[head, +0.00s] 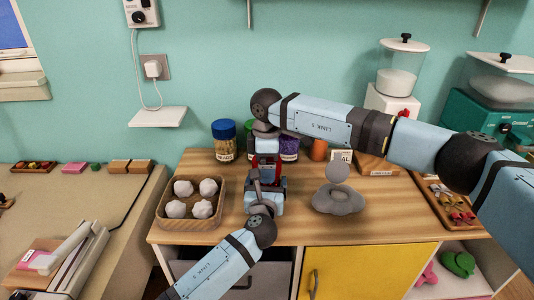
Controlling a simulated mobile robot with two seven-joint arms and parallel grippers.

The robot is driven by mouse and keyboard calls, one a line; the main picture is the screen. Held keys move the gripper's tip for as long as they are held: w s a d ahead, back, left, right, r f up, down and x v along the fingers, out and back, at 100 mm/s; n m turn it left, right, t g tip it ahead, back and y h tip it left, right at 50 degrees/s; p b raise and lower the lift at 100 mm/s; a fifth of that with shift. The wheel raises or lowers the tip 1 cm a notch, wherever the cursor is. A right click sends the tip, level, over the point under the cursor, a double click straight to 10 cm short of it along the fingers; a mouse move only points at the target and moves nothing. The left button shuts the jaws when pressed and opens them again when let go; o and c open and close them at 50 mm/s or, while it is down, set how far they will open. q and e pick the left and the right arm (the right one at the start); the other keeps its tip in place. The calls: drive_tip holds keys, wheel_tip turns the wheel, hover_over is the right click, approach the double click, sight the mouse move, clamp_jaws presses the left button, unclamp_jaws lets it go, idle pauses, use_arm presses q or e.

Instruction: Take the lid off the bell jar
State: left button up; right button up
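In the head view, my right gripper (268,180) points down over the middle of the wooden counter. My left gripper (257,182) comes up from below and meets it there. The two overlap, so their fingers and anything between them are hidden or too small to tell. I cannot pick out the bell jar for certain. A jar with a blue lid (224,128), its label seeming to read "BEADS", stands behind and left of the grippers. A jar with purple contents (289,148) stands just behind them, its top covered by my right arm.
A wicker tray (163,214) with several pale lumps lies left of the grippers. A grey lumpy piece (338,200) lies to their right. An orange item (319,149) and a glass canister (399,72) stand behind my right arm. A small tray (437,193) is at the right.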

drive_tip(key=c, duration=0.9)
drive_tip(key=n, duration=0.6)
drive_tip(key=shift+c, duration=0.2)
drive_tip(key=n, duration=0.6)
drive_tip(key=shift+n, duration=0.3)
drive_tip(key=n, duration=0.8)
drive_tip(key=shift+n, duration=0.3)
drive_tip(key=n, duration=1.4)
drive_tip(key=shift+r+n, duration=0.1)
drive_tip(key=shift+n, duration=0.2)
drive_tip(key=n, duration=1.2)
drive_tip(key=shift+n, duration=0.4)
drive_tip(key=n, duration=0.5)
drive_tip(key=shift+n, duration=0.3)
